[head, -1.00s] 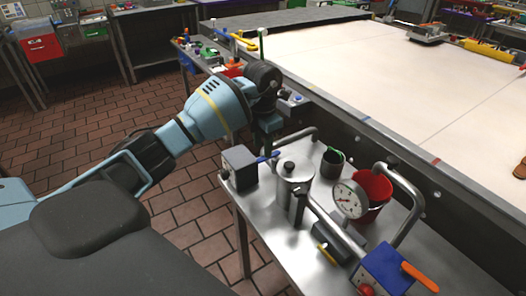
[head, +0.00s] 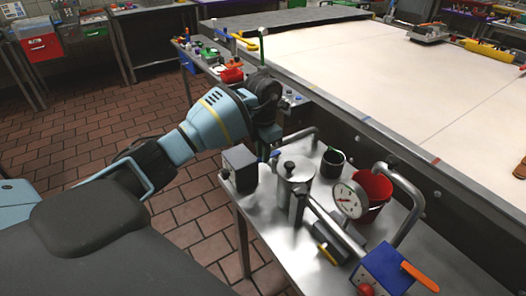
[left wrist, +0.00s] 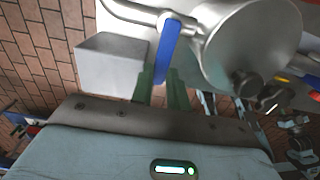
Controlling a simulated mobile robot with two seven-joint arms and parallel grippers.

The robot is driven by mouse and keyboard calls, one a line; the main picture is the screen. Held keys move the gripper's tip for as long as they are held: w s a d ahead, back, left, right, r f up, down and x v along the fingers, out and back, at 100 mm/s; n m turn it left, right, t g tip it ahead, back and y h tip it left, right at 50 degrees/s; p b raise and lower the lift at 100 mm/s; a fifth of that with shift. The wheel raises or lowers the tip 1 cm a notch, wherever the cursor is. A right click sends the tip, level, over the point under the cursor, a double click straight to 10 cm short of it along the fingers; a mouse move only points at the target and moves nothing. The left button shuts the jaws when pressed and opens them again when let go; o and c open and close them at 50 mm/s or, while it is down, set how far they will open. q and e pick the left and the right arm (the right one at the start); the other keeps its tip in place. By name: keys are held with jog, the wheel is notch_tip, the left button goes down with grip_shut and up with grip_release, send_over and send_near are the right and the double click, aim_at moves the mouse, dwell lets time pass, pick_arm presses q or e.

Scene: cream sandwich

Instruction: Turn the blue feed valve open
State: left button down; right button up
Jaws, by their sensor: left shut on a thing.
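The blue valve handle (left wrist: 168,50) lies between the green fingers of my left gripper (left wrist: 162,88) in the left wrist view. The gripper is shut on it. The handle runs up to a metal pipe fitting beside the silver pot (left wrist: 245,45). In the head view my left gripper (head: 270,145) reaches down between the grey box (head: 240,169) and the silver pot (head: 293,173). Only a small blue bit of the handle (head: 275,154) shows there; the rest is hidden. My right gripper is not in view.
On the steel cart (head: 258,226) stand a dark cup (head: 332,163), a red bucket (head: 375,187), a round gauge (head: 349,199) and a blue box (head: 385,268) with an orange lever (head: 419,277). Bent pipes rise close by. A large white table (head: 360,75) stands behind.

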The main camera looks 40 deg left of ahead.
pick_arm(q)
jog(key=shift+a, duration=0.15)
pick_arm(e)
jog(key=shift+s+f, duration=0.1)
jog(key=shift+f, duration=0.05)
pick_arm(q)
jog(key=w+a+m+b, duration=0.2)
jog(key=w+m+b, duration=0.3)
jog(key=m, duration=1.1)
jog(key=shift+w+a+b, duration=0.3)
jog(key=shift+w+b, duration=0.05)
jog(key=shift+b, duration=0.05)
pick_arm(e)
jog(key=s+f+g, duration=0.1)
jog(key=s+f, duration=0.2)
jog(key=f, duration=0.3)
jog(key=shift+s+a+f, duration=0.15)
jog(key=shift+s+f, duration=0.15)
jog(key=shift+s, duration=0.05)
pick_arm(q)
jog(key=c, duration=1.4)
grip_release()
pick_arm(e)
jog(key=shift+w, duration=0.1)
pick_arm(q)
jog(key=shift+o, duration=0.2)
jog(key=shift+r, duration=0.1)
